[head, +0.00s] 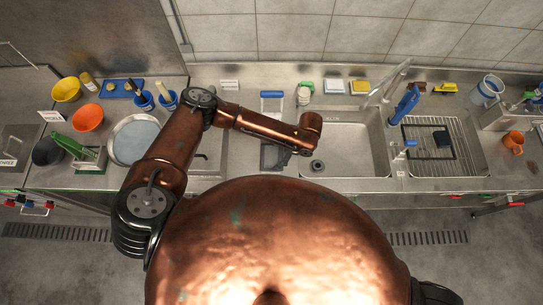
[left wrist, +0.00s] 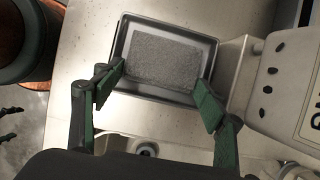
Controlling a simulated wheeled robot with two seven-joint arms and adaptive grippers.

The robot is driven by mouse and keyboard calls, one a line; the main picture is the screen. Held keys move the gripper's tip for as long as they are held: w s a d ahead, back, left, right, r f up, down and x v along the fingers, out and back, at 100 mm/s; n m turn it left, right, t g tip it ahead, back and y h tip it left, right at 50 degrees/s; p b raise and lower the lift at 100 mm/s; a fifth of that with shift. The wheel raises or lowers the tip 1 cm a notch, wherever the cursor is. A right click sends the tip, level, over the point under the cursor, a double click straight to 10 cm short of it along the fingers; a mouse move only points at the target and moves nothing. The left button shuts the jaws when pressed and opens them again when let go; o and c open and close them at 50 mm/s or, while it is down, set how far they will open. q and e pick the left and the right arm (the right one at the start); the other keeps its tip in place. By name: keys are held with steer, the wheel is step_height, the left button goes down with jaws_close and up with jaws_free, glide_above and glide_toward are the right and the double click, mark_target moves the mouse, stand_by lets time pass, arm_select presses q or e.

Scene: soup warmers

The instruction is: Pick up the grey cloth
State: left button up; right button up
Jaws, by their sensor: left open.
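The grey cloth (left wrist: 165,62) lies flat in a shallow dark tray (left wrist: 125,43) in the left wrist view. My left gripper (left wrist: 160,76) is open and empty, its green-padded fingers apart on either side of the cloth's near part. I cannot tell how far above the tray the fingertips are. In the head view my left gripper (head: 285,154) hangs beside the left edge of the sink, and the tray (head: 268,157) shows only partly under my arm; the cloth is hard to make out there. My right gripper is not in view.
The sink (head: 350,150) lies right of the tray, with a faucet (head: 390,82) behind it. A blue-handled item (head: 272,100) and a green-topped container (head: 304,92) stand behind my forearm. A wire rack (head: 440,150) is at the right.

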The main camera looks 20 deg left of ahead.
arm_select(q)
steer(key=shift+f, duration=0.25)
steer(key=shift+c, duration=0.4)
steer(key=c, duration=0.7)
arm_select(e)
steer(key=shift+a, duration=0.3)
